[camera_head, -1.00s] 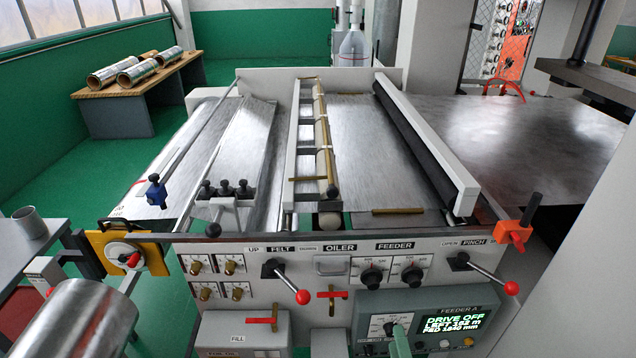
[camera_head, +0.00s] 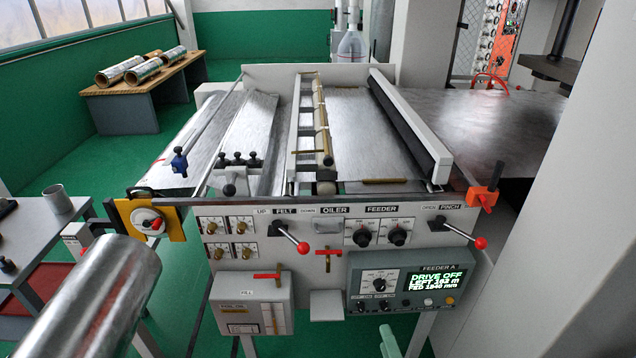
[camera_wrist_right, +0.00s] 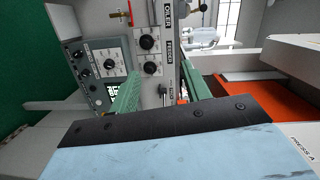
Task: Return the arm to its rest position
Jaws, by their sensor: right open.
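My right gripper (camera_head: 388,342) shows at the bottom edge of the head view as a green fingertip, below the feeder control box (camera_head: 404,285) and apart from it. In the right wrist view its two green fingers (camera_wrist_right: 160,75) stand apart with nothing between them. The box's dial panel (camera_wrist_right: 97,65) shows to their left there. The box's screen reads "DRIVE OFF" in the head view. The rest of my right arm is hidden below the head picture. My left gripper is not in view.
The feeder machine's front panel (camera_head: 300,228) has red-knobbed levers (camera_head: 303,247) and an orange clamp (camera_head: 484,186) sticking out. A large metal cylinder (camera_head: 100,300) is at lower left. An orange surface (camera_wrist_right: 235,97) lies right of the fingers in the wrist view. Green floor shows under the machine.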

